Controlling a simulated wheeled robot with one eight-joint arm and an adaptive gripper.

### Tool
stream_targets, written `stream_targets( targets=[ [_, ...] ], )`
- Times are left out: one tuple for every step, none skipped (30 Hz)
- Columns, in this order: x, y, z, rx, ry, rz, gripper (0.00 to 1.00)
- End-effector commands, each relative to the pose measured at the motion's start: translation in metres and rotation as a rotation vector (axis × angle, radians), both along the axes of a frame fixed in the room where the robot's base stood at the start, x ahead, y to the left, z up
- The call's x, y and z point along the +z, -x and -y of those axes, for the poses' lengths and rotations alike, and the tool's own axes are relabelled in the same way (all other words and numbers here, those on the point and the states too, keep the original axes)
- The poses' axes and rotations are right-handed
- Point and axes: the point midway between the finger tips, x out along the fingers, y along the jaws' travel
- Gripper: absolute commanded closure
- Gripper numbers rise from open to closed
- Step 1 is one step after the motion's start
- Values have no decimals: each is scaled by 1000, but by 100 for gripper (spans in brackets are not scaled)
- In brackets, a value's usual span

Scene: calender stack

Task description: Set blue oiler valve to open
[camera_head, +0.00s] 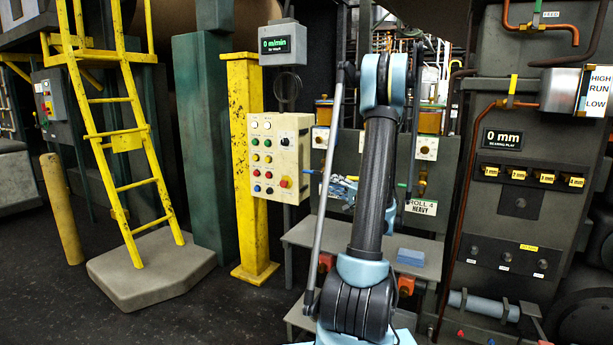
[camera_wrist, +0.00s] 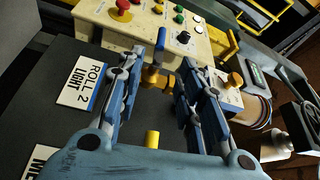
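In the wrist view, the oiler valve's blue handle (camera_wrist: 161,45) stands up from a brass body (camera_wrist: 156,76) on a dark panel, at the foot of a cream control box. My gripper (camera_wrist: 162,72) is open, with one finger on each side of the valve and a gap visible around it. I cannot tell whether the fingers touch the handle. In the head view, my gripper (camera_head: 340,190) is small and partly behind my arm, in front of the grey panel. A blue lever (camera_head: 327,177) shows beside it there.
A "ROLL 2 LIGHT" sign (camera_wrist: 83,86) is left of the fingers. A yellow peg (camera_wrist: 152,138) shows near my palm. The control box (camera_wrist: 150,22) has several buttons and knobs close to the fingertips. A brass knob (camera_wrist: 234,80) is to the right. A yellow post (camera_head: 243,160) stands left.

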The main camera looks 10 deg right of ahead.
Motion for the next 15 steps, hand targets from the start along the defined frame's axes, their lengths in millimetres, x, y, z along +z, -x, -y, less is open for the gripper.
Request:
stream_targets(
  targets=[
    [0, -2, -1, -1, -2, 1, 66],
    [0, -3, -1, 0, -3, 2, 66],
    [1, -6, -3, 1, -3, 1, 66],
    [1, -8, -5, 1, -3, 1, 66],
    [1, -11, -6, 0, -3, 2, 66],
    [2, -16, -10, 1, -3, 1, 66],
    [2, -20, -12, 3, -3, 1, 66],
    [3, -24, -15, 3, -3, 1, 66],
    [3, -30, -18, 2, -3, 1, 66],
    [4, -34, -22, 3, -3, 1, 66],
    [4, -39, -24, 2, -2, 0, 66],
    [5, -45, -28, 2, -3, 1, 66],
    [6, -49, -31, 3, -2, 0, 66],
    [6, -54, -34, 2, -2, 1, 66],
    [7, -60, -37, 1, -2, 1, 66]
  ],
)
